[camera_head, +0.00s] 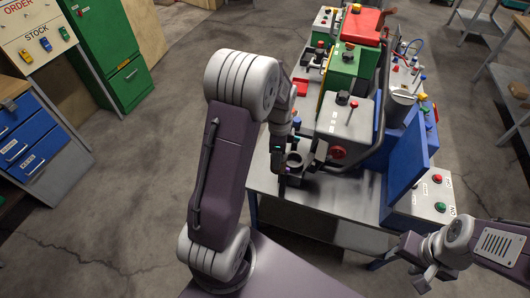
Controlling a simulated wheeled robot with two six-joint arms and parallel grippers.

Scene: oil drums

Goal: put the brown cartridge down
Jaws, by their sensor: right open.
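I cannot make out a brown cartridge for sure in the head view. My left arm rises from the lower left and bends down over the near end of the metal table (310,190). My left gripper (285,168) is small and dark there, beside a grey ring-shaped holder (295,159). Whether its jaws are apart or hold something is hidden by the arm and clutter. My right gripper (412,263) is at the lower right, near the table's front right corner. Its jaws are open, and I see nothing between them.
On the table stand a grey box with a red-knobbed lever (346,118), a green machine (347,72), a blue panel (408,160) and a control box with buttons (433,193). Blue drawers (22,140) and a green cabinet (105,50) stand left. The floor between is clear.

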